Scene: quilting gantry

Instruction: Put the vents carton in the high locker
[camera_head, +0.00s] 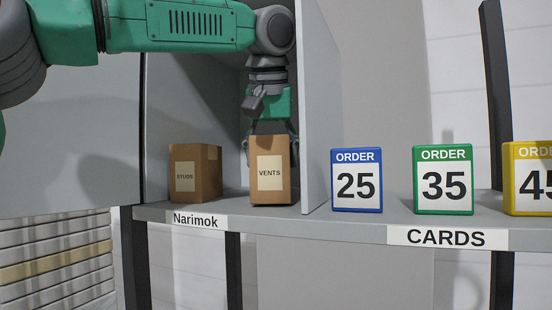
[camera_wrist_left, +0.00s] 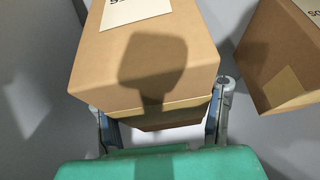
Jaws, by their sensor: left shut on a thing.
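The vents carton (camera_head: 270,183), a brown box with a white VENTS label, is upright inside the open locker compartment above the Narimok label. My left gripper (camera_head: 270,142) comes down from above and is shut on its upper part, one finger at each side. In the left wrist view the carton (camera_wrist_left: 145,65) sits between the two fingers (camera_wrist_left: 163,122). I cannot tell whether its base touches the locker floor. The high locker (camera_head: 222,202) has grey walls, and my arm hides part of its upper opening. My right gripper is not in view.
A studs carton (camera_head: 195,172) stands left of the vents carton, with a gap between them. A grey panel (camera_head: 321,110) bounds the compartment on the right. Order cards 25 (camera_head: 356,180), 35 (camera_head: 443,180) and a yellow one (camera_head: 528,178) stand on the shelf beyond it.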

